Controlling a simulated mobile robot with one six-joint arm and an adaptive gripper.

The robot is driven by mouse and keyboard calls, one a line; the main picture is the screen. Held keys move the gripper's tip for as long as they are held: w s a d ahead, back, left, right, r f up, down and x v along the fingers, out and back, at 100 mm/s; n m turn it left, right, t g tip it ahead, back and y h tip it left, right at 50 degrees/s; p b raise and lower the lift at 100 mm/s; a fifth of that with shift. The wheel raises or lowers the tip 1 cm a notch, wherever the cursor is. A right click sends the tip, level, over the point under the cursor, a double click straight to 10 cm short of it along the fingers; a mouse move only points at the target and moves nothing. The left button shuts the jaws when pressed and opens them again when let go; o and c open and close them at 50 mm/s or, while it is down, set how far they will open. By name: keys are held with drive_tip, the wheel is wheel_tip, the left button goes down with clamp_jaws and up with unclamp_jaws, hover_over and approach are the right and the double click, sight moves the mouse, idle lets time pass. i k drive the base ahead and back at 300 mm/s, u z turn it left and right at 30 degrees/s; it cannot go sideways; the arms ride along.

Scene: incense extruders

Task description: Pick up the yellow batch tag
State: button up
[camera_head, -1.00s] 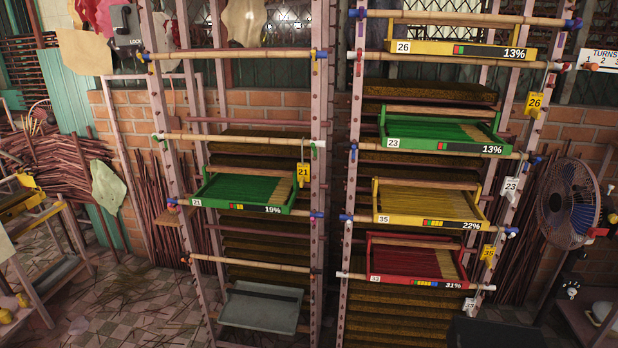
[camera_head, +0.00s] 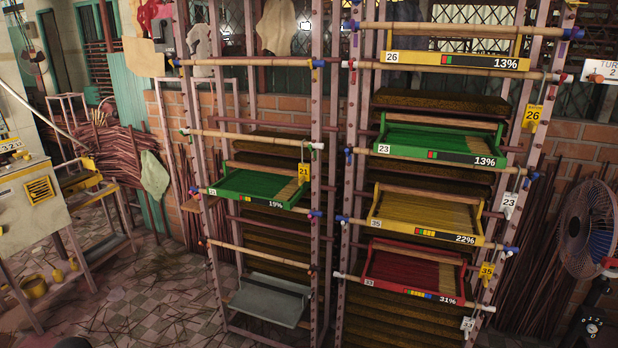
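Three yellow tags hang on the drying racks. Yellow tag 21 (camera_head: 303,172) hangs on the right post of the left rack, by the green tray 21 (camera_head: 232,197). Yellow tag 26 (camera_head: 533,116) hangs at the upper right of the right rack. Yellow tag 35 (camera_head: 487,271) hangs lower on the same side, near the right end of the yellow tray 35 (camera_head: 377,226). My gripper is not in view, and nothing is seen touching the tags.
White tags 23 (camera_head: 509,205) and another (camera_head: 468,324) hang on the right rack. A red tray (camera_head: 375,282) and a grey tray (camera_head: 270,303) sit low. A fan (camera_head: 588,231) stands at right, a cream machine (camera_head: 30,205) at left. Tiled floor (camera_head: 165,290) is fairly open at left.

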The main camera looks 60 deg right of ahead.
sight(304, 169)
drive_tip(key=u, duration=0.05)
drive_tip(key=k, duration=1.6)
drive_tip(key=z, duration=2)
drive_tip(key=i, duration=0.85)
